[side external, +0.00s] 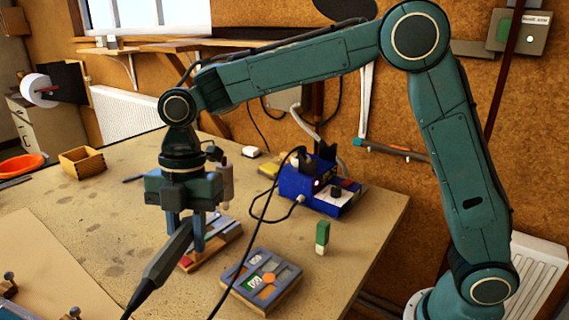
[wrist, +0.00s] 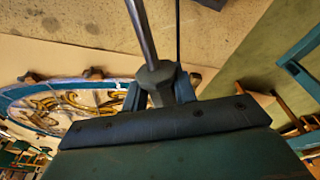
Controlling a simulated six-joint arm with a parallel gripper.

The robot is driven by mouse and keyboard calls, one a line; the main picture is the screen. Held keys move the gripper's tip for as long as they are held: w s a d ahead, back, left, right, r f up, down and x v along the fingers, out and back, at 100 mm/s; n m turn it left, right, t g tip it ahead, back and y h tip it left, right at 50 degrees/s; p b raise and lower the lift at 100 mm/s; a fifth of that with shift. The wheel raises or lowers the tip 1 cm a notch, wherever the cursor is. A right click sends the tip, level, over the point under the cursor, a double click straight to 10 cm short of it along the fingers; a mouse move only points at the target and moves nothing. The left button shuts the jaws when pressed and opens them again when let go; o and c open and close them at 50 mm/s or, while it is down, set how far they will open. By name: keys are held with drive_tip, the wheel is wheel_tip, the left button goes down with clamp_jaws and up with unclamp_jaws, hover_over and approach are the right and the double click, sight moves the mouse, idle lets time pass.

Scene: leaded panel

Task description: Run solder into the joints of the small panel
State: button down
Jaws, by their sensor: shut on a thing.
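My gripper (side external: 186,236) is shut on a dark grey tool with a thick faceted body, the soldering iron (side external: 166,262), which slants down to the lower left over the bench. In the wrist view the iron (wrist: 154,72) stands between the fingers with a metal shaft running up the picture. A small framed panel (side external: 262,281) with green, orange and pale pieces between grey strips lies flat on the bench, right of the iron. A second flat wood-edged piece (side external: 222,236) lies behind the fingers and is partly hidden. The iron's tip is not clear in either view.
A blue soldering station (side external: 312,188) stands at the back right, with a black cable looping across the bench. A green and white block (side external: 322,238) stands near the panel. A wooden box (side external: 82,162) and an orange dish (side external: 22,165) are at the left.

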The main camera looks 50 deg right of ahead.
drive_tip(key=s+a+r+g+y, duration=0.1)
drive_tip(key=s+a+r, duration=0.1)
drive_tip(key=s, duration=1.2)
drive_tip(key=shift+s+a+r+y, duration=0.3)
drive_tip(key=shift+a+r+y, duration=0.1)
drive_tip(key=shift+a, duration=0.1)
drive_tip(key=shift+f, duration=0.2)
drive_tip(key=shift+f, duration=3.25)
drive_tip(key=shift+r, duration=0.1)
idle(1.4)
drive_tip(key=shift+r, duration=0.7)
